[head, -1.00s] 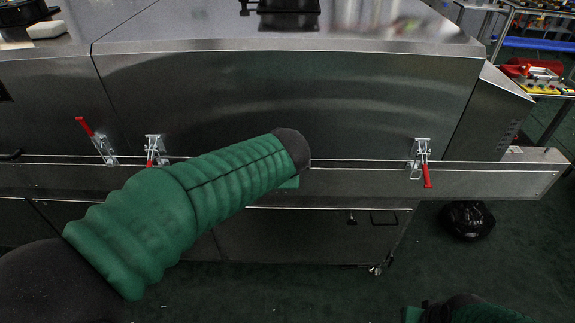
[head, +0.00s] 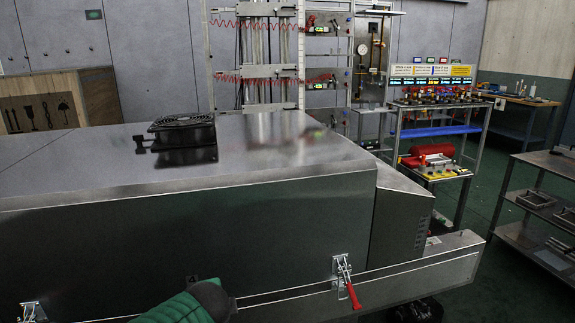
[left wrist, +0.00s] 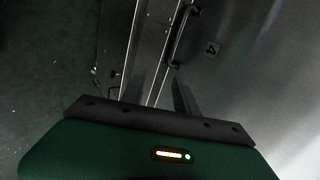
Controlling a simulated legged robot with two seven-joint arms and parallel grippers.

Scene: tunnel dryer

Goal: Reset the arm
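My left arm in its green sleeve (head: 185,306) shows at the bottom centre of the head view, in front of the dryer's steel side; its gripper is out of that view. In the left wrist view my left gripper (left wrist: 158,92) has its two dark fingers apart with nothing between them. Steel rails and a dark handle (left wrist: 181,38) lie beyond the fingers. My right arm and gripper are in neither current view.
The steel dryer (head: 200,235) fills the front, with a red-handled toggle clamp (head: 343,282) and a second clamp (head: 33,312). A fan unit (head: 184,131) sits on top. A shelf rack (head: 540,215) stands right; dark green floor between is free.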

